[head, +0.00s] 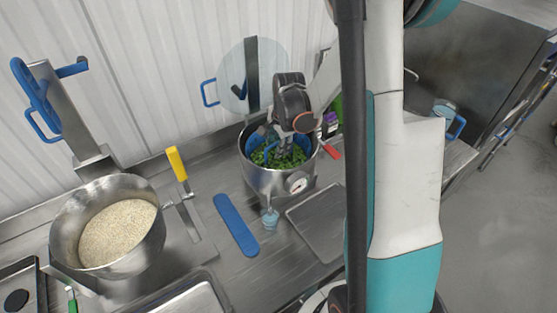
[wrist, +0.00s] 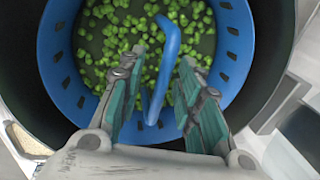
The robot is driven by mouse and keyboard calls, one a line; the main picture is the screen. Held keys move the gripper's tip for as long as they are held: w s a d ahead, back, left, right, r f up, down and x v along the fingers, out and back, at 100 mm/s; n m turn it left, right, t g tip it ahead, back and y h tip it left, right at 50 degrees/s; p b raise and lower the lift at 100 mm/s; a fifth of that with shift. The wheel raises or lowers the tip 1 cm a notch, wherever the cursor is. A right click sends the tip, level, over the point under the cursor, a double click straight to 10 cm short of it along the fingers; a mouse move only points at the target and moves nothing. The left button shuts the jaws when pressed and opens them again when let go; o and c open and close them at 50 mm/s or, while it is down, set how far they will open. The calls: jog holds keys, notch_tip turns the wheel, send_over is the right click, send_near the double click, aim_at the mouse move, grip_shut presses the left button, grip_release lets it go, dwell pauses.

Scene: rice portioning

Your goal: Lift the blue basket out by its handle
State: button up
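The blue basket (wrist: 58,50) holds several green pieces and sits inside a steel pot. In the head view the basket's rim (head: 253,143) shows inside the pot (head: 268,182). Its blue handle (wrist: 170,40) is a bent bar that runs up between my fingers in the wrist view. My gripper (wrist: 158,72) is open, with one green-padded finger on each side of the handle and visible gaps to it. In the head view my gripper (head: 285,145) reaches down into the pot and hides part of the basket.
Left are a steel bowl of grain (head: 62,225), a yellow-handled tool (head: 177,164) and a blue flat piece (head: 236,225). A shallow steel tray (head: 318,222) lies right of the pot.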

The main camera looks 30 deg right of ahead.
grip_shut()
dwell(0.5)
jog(key=shift+r+p, duration=0.4)
jog(key=shift+p, duration=0.15)
notch_tip(320, 180, up, 16)
jog(key=b, duration=0.1)
dwell(0.6)
